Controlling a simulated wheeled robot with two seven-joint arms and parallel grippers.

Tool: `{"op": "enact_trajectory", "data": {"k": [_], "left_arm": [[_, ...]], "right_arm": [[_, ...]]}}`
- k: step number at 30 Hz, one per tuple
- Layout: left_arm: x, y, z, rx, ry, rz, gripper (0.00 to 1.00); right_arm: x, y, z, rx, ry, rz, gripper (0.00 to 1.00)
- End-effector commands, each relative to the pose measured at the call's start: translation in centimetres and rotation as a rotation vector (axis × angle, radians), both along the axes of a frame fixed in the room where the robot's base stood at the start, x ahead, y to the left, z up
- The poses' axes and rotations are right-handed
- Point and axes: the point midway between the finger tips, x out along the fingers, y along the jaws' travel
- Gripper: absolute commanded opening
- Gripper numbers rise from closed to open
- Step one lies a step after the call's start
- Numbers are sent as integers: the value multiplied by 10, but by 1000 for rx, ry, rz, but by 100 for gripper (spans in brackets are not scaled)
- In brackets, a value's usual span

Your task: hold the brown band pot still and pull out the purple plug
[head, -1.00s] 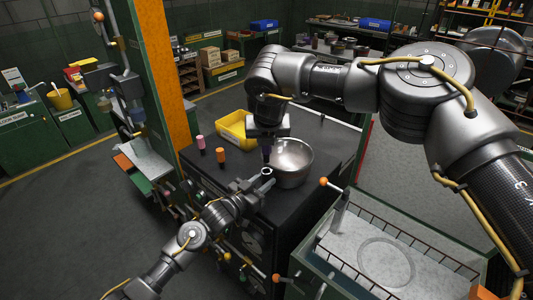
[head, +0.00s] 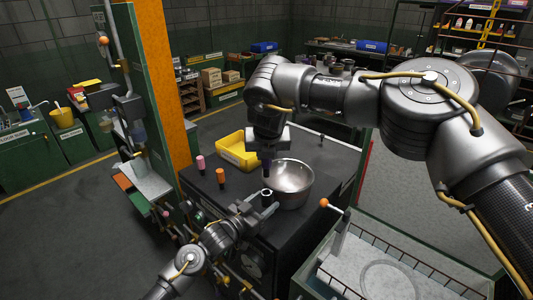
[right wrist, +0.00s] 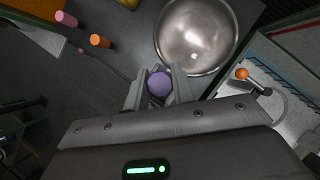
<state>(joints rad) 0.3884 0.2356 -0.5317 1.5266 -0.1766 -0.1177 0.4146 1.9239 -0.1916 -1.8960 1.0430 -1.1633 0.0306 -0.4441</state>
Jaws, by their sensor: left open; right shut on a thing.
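The purple plug (head: 267,168) is between the fingers of my right gripper (head: 267,158), which is shut on it and points down. Its round purple top also shows in the right wrist view (right wrist: 159,84). Below it in the head view is a small pale ring-shaped rim (head: 267,192), perhaps the pot's top; I cannot make out a brown band. The plug appears above the rim, with a small gap. My left gripper (head: 252,208) is open and reaches in from the lower left, with its fingers close to the rim. Contact is not clear.
A shiny metal bowl (head: 292,180) stands just right of the grippers on the dark worktop (head: 325,150). A pink plug (head: 201,164) and an orange plug (head: 221,177) stand to the left, a yellow bin (head: 238,154) behind. A lever with an orange knob (head: 324,202) is at right.

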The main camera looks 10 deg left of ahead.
Motion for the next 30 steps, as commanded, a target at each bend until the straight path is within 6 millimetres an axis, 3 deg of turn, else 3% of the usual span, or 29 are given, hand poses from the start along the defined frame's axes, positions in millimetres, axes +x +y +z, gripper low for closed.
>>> {"op": "enact_trajectory", "data": {"k": [5, 18, 30], "left_arm": [[-16, 12, -2, 2, 2, 1, 56], [-84, 61, -1, 3, 2, 0, 56], [-96, 72, -7, 5, 11, 7, 56]], "right_arm": [[0, 0, 0, 0, 0, 0, 3], [0, 0, 0, 0, 0, 0, 3], [-1, -2, -2, -2, 0, -19, 3]]}}
